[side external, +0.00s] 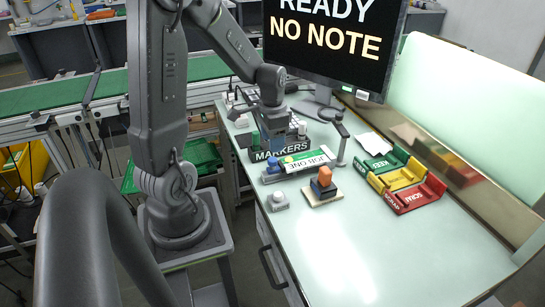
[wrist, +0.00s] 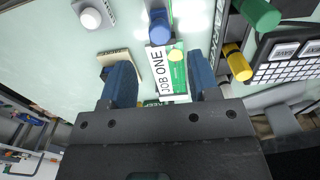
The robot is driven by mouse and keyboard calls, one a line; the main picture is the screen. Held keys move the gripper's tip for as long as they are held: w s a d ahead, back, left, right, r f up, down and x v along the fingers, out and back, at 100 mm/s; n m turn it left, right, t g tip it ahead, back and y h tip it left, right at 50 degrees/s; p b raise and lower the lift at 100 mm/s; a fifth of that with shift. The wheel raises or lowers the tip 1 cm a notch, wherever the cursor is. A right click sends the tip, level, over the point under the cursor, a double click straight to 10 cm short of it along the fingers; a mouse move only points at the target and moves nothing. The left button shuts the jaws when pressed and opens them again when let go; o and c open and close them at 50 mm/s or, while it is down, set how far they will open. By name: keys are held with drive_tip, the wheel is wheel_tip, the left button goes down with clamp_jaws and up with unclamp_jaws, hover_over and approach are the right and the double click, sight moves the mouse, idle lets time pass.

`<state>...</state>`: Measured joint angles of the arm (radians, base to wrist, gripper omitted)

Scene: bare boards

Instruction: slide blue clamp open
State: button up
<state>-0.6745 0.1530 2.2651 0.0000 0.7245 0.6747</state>
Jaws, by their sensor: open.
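The blue clamp (side external: 272,166) is a small blue block on a grey-blue base at the left end of the green and white JOB ONE card (side external: 308,160). In the wrist view a blue rounded part (wrist: 160,27), apparently the clamp, stands at the top beside the card (wrist: 167,70). My gripper (side external: 284,138) hangs above the markers holder, near the clamp. In the wrist view its two blue fingers (wrist: 160,66) are spread, with the card visible between them and nothing held. I cannot tell how far the clamp is open.
A stamp (side external: 324,180) with an orange top stands on a pale base in front of the card. A white button on a grey box (side external: 278,202) is nearer the front. Green, yellow and red trays (side external: 402,178) lie right. A monitor (side external: 333,40) stands behind. The right foreground is clear.

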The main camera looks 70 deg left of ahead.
sight(272, 159)
wheel_tip(272, 159, down, 6)
drive_tip(key=shift+f, duration=0.25)
clamp_jaws()
idle(0.6)
